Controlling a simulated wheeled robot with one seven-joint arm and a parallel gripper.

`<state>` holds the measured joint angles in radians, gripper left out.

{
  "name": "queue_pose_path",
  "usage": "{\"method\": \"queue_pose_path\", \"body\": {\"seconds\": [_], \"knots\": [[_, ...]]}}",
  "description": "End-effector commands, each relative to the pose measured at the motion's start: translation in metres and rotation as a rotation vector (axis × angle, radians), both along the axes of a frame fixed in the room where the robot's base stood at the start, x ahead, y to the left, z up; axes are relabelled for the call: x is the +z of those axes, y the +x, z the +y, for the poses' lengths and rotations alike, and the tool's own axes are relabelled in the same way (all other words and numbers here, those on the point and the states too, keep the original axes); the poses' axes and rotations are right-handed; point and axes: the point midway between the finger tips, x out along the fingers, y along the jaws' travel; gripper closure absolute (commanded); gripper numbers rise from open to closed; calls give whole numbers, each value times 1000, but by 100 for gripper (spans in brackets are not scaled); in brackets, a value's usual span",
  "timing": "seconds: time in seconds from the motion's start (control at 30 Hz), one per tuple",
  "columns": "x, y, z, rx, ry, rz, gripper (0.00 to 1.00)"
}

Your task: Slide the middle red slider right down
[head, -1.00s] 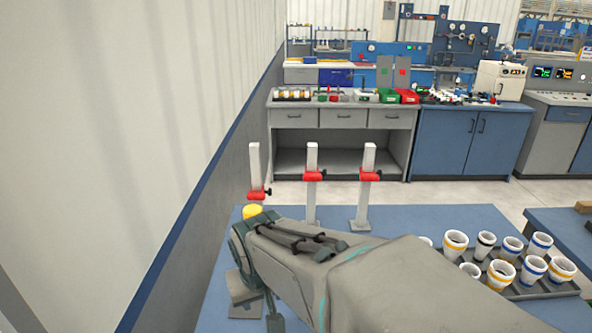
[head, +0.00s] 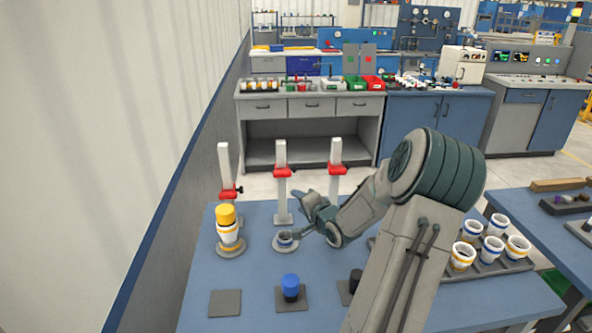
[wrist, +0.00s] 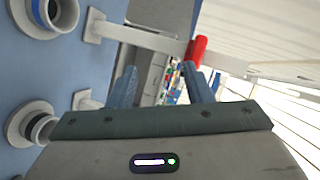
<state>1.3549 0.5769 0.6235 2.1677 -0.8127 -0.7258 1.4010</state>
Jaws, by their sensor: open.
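The middle red slider (head: 282,172) sits on the upper part of the middle upright post (head: 281,154), below its top. My gripper (head: 298,215) is open and empty, below and slightly right of that slider, near the round base (head: 285,246) with a short dark-rimmed piece. In the wrist view my two fingers (wrist: 160,78) are spread apart. A red slider (wrist: 197,50) on a post shows beyond the upper-right finger there; which post it is I cannot tell. The left red slider (head: 228,192) and right red slider (head: 336,169) sit on their own posts.
A white pipe stack with a yellow top (head: 226,216) stands at left. Blue (head: 290,284) and black (head: 356,276) pieces stand on square pads in front; one pad (head: 225,303) is empty. Cups fill a tray (head: 510,264) at right. My arm hides part of the table.

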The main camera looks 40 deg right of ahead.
Motion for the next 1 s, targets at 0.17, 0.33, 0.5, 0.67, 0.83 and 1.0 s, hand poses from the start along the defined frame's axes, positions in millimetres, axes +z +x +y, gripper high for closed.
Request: {"method": "queue_pose_path", "body": {"seconds": [0.17, 0.33, 0.5, 0.67, 0.83, 1.0], "knots": [[17, -18, -37, -45, 167, -214, 54], [25, -25, -50, -52, 230, -302, 54], [27, -9, -53, -50, 236, -313, 54], [28, 22, -58, -51, 234, -313, 54], [27, 59, -63, -52, 235, -311, 54], [28, 87, -69, -54, 234, -311, 54]]}}
